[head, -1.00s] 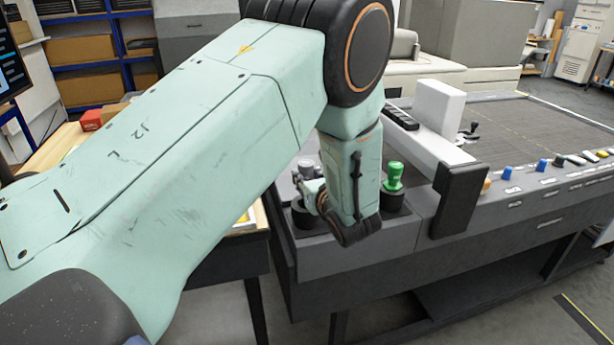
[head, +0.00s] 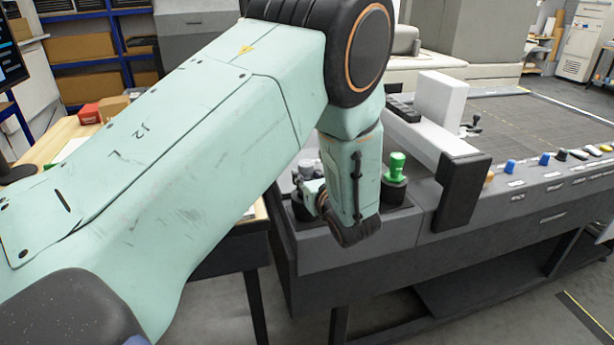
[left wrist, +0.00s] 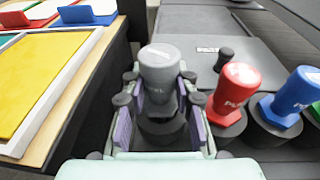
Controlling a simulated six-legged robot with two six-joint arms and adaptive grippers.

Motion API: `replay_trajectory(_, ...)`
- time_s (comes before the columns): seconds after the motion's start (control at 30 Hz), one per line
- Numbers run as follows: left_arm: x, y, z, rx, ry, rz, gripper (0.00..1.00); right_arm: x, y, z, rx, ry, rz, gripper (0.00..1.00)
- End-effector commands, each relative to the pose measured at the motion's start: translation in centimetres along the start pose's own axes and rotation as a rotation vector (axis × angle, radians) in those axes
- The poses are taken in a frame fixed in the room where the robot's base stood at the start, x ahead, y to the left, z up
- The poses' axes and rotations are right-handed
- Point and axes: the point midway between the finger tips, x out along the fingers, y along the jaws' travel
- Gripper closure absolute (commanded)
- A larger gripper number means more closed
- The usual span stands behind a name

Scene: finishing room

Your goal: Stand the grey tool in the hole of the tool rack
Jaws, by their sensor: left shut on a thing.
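The grey tool (left wrist: 160,72) stands upright between the purple-padded fingers of my left gripper (left wrist: 158,92) in the left wrist view. My left gripper is shut on it. A black round holder (left wrist: 162,128) is directly below the tool; I cannot tell how deep the tool sits in it. In the head view the grey tool (head: 306,168) shows only in part, beside my wrist. The black holder (head: 301,211) there stands on the grey rack at the bench's near end. My right gripper is in neither view.
A red tool (left wrist: 236,88) and a blue tool (left wrist: 291,97) stand in black holders to the right. A green tool (head: 396,168) stands in the head view. A wooden table with a yellow panel (left wrist: 40,75) is at left. A black post (head: 461,190) rises right of the rack.

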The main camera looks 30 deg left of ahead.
Motion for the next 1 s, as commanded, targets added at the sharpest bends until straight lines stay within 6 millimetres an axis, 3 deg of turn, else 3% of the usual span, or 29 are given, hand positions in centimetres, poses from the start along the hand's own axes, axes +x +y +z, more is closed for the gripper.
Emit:
replay_trajectory(0.7, 0.2, 0.0, -1.2, 0.0, 0.0, 0.0, 1.0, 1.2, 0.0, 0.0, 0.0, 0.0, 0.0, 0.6)
replay_trajectory(0.73, 0.2, 0.0, -1.2, 0.0, 0.0, 0.0, 0.71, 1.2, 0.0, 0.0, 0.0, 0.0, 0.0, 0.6)
replay_trajectory(1.0, 0.2, 0.0, -1.2, 0.0, -0.001, 0.0, 0.48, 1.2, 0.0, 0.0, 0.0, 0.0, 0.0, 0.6)
